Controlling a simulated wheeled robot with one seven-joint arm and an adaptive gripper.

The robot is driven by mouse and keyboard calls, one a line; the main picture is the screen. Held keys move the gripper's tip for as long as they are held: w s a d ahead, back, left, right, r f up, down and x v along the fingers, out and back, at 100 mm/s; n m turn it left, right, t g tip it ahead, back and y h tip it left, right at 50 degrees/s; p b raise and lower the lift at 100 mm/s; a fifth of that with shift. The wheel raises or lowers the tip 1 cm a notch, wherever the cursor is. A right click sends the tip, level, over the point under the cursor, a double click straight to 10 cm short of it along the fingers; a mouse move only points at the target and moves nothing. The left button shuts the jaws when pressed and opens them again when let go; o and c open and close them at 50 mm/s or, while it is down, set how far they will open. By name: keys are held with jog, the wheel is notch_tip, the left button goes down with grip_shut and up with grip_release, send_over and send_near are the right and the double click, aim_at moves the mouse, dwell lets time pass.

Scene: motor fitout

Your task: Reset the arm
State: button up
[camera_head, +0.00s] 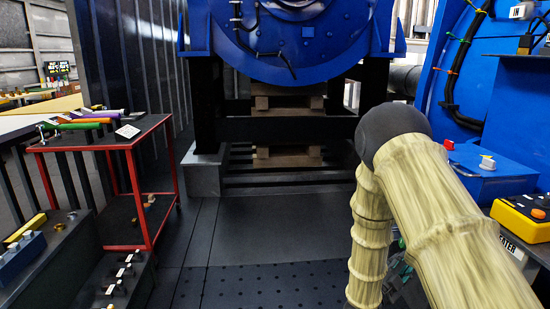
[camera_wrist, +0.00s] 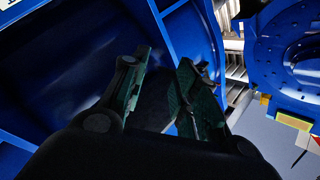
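My arm, in pale bamboo-patterned links, rises at the right of the head view and bends at a dark elbow joint. My gripper (camera_wrist: 165,75) shows in the wrist view, with two dark green fingers spread apart. Nothing is between the fingertips. Behind them in the wrist view is a large blue metal casing (camera_wrist: 95,65). In the head view the gripper is mostly hidden behind my arm links; only a small dark part shows low between them.
A red-framed table (camera_head: 130,143) with coloured-handled tools stands at left. A large blue motor (camera_head: 300,40) sits on a black stand ahead. At right are a blue housing (camera_head: 455,60) and a yellow box (camera_head: 525,215) with an orange button. The floor (camera_head: 270,230) in the middle is clear.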

jog(key=s+a+f+n+g+y, duration=0.1)
jog(key=s+a+f+n+y, duration=0.15)
jog(key=s+f, duration=0.4)
jog(key=s+a+f+n+g+y, duration=0.2)
jog(key=s+f+n+y, duration=0.2)
jog(key=f, duration=0.6)
jog(key=s+a+f+n+g+y, duration=0.1)
jog(key=s+a+f+n+y, duration=0.2)
jog(key=s+f, duration=0.4)
jog(key=s+a+f+n+g+y, duration=0.2)
jog(key=s+a+f+n+g, duration=0.1)
jog(key=s, duration=0.6)
jog(key=s+a+f+n+g+y, duration=0.1)
jog(key=s+a+f+n+g, duration=0.2)
jog(key=s, duration=0.6)
jog(key=s+a+f+n+g+y, duration=0.2)
jog(key=s+n+g, duration=0.1)
jog(key=s, duration=0.7)
notch_tip(320, 180, up, 30)
jog(key=w+p, duration=0.1)
jog(key=p, duration=2.9)
jog(key=shift+a+t+p, duration=0.15)
jog(key=shift+t+p, duration=0.15)
jog(key=shift+p, duration=0.05)
jog(key=shift+a+f+m, duration=0.1)
jog(key=shift+m, duration=0.15)
